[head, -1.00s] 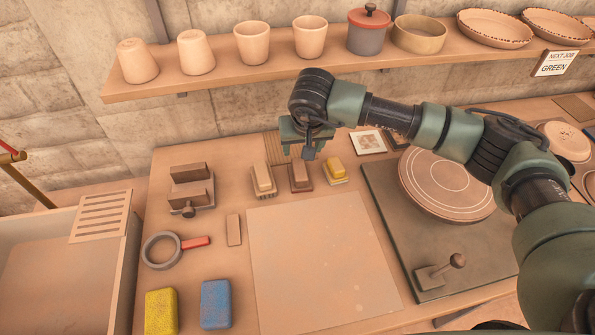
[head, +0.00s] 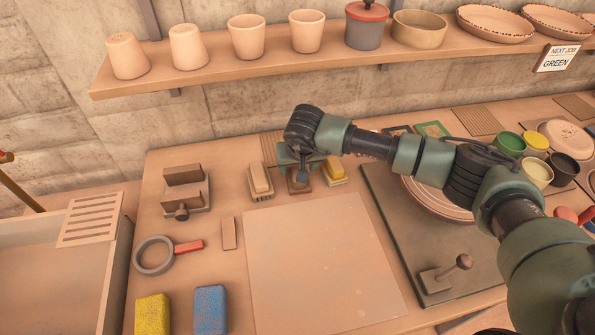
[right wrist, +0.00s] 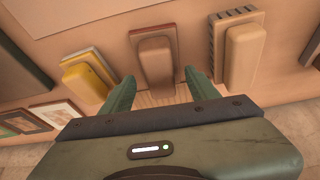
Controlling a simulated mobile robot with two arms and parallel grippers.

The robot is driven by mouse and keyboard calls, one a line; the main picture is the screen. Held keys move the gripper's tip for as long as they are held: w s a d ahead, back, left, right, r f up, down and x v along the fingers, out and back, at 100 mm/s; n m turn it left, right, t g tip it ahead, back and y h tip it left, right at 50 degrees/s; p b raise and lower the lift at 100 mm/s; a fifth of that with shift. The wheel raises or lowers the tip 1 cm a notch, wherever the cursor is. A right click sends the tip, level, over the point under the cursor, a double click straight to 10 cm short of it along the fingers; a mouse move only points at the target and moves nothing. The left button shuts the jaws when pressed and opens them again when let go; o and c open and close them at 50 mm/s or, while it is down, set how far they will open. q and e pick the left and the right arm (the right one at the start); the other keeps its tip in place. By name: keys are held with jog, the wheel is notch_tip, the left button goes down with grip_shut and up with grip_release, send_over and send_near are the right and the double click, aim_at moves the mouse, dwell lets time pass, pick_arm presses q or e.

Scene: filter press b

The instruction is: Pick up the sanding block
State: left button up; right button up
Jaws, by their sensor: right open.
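Three handled blocks stand in a row at the back of the table. The middle one, with a reddish-brown base and brown grip, looks like the sanding block (head: 296,187); it also shows in the right wrist view (right wrist: 155,60). To its left is a brush-like block with a bristled base (head: 260,181), to its right a yellow-gripped block (head: 334,171). My right gripper (head: 301,178) is open over the middle block. In the right wrist view its fingers (right wrist: 160,80) point at the block's near end, one on each side, apparently apart from it. My left gripper is out of view.
A pale board (head: 320,265) lies in front of the blocks. A wheel on a dark slab (head: 400,225) stands to the right, under my arm. A press-like wooden tool (head: 187,190), a ring-shaped tool (head: 154,255) and sponges (head: 210,308) lie left. A shelf (head: 230,70) of pots runs above.

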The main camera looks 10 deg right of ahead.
jog(key=shift+x, duration=1.1)
jog(key=shift+f+b, duration=0.25)
jog(key=shift+b, duration=0.25)
jog(key=c, duration=1.1)
